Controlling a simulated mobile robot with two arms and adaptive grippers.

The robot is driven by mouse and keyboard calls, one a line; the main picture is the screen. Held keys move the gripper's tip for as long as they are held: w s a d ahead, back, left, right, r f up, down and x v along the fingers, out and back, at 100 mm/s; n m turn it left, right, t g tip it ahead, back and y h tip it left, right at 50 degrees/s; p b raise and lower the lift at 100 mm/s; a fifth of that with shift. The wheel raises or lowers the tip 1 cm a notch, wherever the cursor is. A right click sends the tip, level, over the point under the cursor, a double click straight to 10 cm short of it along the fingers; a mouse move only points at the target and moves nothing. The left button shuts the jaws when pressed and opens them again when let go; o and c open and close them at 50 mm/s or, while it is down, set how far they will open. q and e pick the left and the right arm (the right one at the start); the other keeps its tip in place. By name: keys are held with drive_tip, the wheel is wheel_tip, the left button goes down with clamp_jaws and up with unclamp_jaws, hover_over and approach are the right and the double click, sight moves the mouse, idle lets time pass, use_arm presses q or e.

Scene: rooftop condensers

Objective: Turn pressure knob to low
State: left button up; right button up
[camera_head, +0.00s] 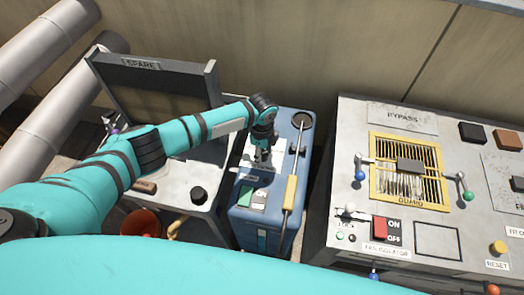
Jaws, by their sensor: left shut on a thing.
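My left arm reaches in from the left, and its gripper (262,158) points down at the top of the blue unit (270,214). The gripper is shut on what appears to be the pressure knob, which the fingers hide. I cannot read the knob's setting. A pale plate (248,156) lies around the gripper on the unit's top. My right gripper is not in view.
A yellow-handled rod (290,193) runs close to the gripper's right. A grey cabinet with a raised SPARE lid (150,85) and a black knob (198,195) stands left. A control panel (345,120) with a yellow guard (375,165) and red switch (379,228) stands right.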

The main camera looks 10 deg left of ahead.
use_arm(q)
drive_tip(key=n+p, duration=0.3)
drive_tip(key=n, duration=0.3)
drive_tip(key=shift+s+r, duration=0.1)
drive_tip(key=n+p, duration=0.2)
drive_tip(key=n, duration=0.3)
drive_tip(key=shift+p, duration=0.35)
drive_tip(key=n+p, duration=0.2)
drive_tip(key=n, duration=0.4)
drive_tip(key=shift+d+n, duration=0.1)
drive_tip(key=shift+n, duration=0.3)
drive_tip(key=n+p, duration=0.1)
drive_tip(key=n, duration=0.4)
drive_tip(key=shift+n, duration=0.3)
drive_tip(key=o, duration=1.1)
drive_tip(key=shift+o, duration=0.2)
